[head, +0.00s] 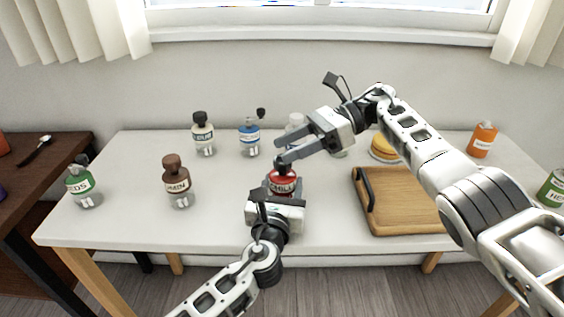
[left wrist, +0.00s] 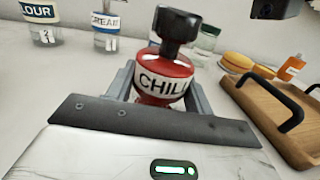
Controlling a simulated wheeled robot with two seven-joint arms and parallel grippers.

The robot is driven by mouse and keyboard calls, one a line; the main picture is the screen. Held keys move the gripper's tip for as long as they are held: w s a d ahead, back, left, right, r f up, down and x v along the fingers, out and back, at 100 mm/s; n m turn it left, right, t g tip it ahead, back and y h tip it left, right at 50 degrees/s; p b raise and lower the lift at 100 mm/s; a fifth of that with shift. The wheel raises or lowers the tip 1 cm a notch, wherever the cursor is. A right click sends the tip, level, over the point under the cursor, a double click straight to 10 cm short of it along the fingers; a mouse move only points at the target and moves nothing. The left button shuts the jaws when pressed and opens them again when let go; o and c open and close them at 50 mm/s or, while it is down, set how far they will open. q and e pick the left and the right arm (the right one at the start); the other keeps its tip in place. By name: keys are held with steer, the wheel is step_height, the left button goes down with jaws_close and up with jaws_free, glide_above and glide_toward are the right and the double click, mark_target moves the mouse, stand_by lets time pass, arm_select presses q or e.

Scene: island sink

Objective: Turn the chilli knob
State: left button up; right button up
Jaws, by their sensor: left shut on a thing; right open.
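The chilli jar is red with a white label and a black knob on top. In the left wrist view the chilli jar (left wrist: 163,72) stands upright between the fingers of my left gripper (left wrist: 160,95), which is shut on its body. Its black knob (left wrist: 177,28) is clear of those fingers. In the head view the chilli jar (head: 282,182) is partly hidden behind my left gripper (head: 281,190). My right gripper (head: 281,154) is open above and just behind the jar, its fingers pointing left near the knob. I cannot tell whether it touches the knob.
A wooden tray (head: 400,228) with black handles lies right of the jar. A brown-capped jar (head: 178,187), a flour jar (head: 203,137), a blue cream jar (head: 250,139) and a green jar (head: 80,183) stand to the left. An orange bottle (head: 482,140) stands far right. The table's front left is clear.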

mark_target(282, 163)
steer(key=w+d+f+t+y, duration=0.1)
steer(key=d+f+t+y, duration=0.2)
steer(key=d+f+y, duration=0.15)
steer(key=a, duration=0.6)
steer(key=shift+s+a, duration=0.2)
steer(key=shift+a, duration=0.05)
steer(key=shift+c, duration=0.2)
steer(key=c, duration=0.9)
